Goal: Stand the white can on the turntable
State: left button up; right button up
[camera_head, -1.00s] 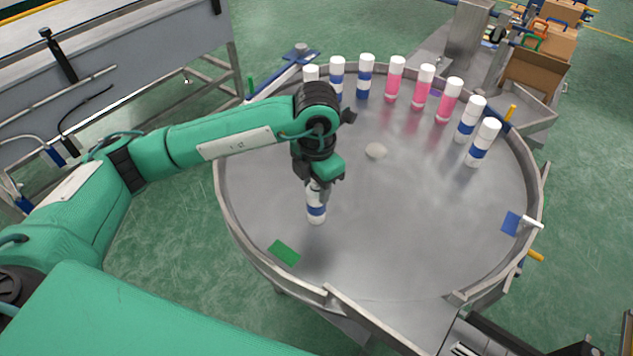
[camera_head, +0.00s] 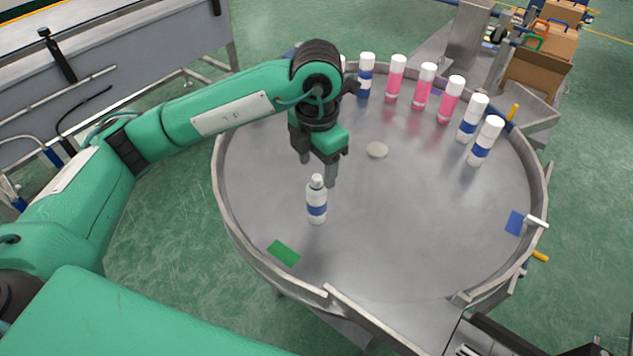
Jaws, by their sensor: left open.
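The white can (camera_head: 317,201) with a blue band stands upright on the grey metal turntable (camera_head: 410,235), left of its middle. Its narrow top is uncovered. My left gripper (camera_head: 318,172) is just above and behind the can's top, pointing down, with its fingers apart. It holds nothing, and the can stands free below it. My right gripper is out of view.
Several capped cans stand along the turntable's far rim: pink ones (camera_head: 423,86) in the middle, white ones with blue bands (camera_head: 485,141) at the sides. My left arm hides part of the row. A green patch (camera_head: 283,253) lies near the front left rim.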

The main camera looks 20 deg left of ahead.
pick_arm(q)
notch_tip(320, 180, up, 4)
jog(key=shift+r+b, duration=0.25)
jog(key=shift+b, duration=0.2)
jog(key=shift+r, duration=0.95)
jog(key=shift+s+f, duration=0.1)
